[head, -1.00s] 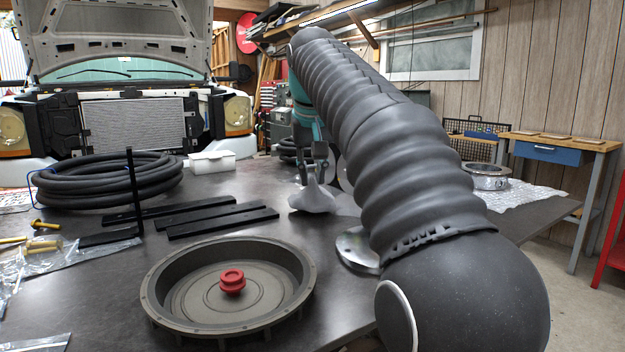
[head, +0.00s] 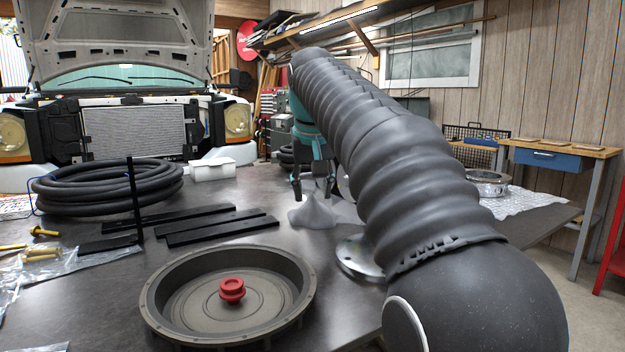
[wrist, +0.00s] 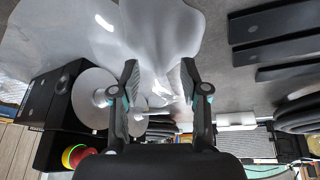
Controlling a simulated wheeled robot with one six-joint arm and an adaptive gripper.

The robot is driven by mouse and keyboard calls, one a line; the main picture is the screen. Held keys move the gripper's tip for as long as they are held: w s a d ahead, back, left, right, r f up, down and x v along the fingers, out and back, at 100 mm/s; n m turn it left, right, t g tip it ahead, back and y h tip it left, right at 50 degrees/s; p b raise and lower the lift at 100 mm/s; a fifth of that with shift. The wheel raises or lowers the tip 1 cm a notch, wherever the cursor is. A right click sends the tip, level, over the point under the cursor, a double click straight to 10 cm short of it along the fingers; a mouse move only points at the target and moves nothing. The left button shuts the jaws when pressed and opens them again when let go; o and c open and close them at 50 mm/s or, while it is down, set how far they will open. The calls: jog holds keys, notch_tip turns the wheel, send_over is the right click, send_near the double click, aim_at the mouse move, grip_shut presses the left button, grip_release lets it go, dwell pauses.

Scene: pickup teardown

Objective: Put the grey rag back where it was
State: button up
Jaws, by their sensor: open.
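The grey rag (head: 314,213) stands crumpled in a small peak on the dark table, past the round metal housing. My gripper (head: 313,192) is just above it, its fingers apart and pointing down on either side of the peak. In the wrist view the rag (wrist: 160,30) spreads below the open fingertips of my gripper (wrist: 158,66), its raised part reaching between them. I cannot tell whether a finger still touches the cloth. My arm hides the table to the right of the rag.
A round housing (head: 165,312) with a red knob (head: 232,290) stands in front. Black bars (head: 222,232) lie left of the rag, with a hose coil (head: 105,186) and a white tub (head: 212,168) behind. A metal disc (head: 357,258) lies near my arm.

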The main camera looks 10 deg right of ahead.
jog(key=v, duration=1.2)
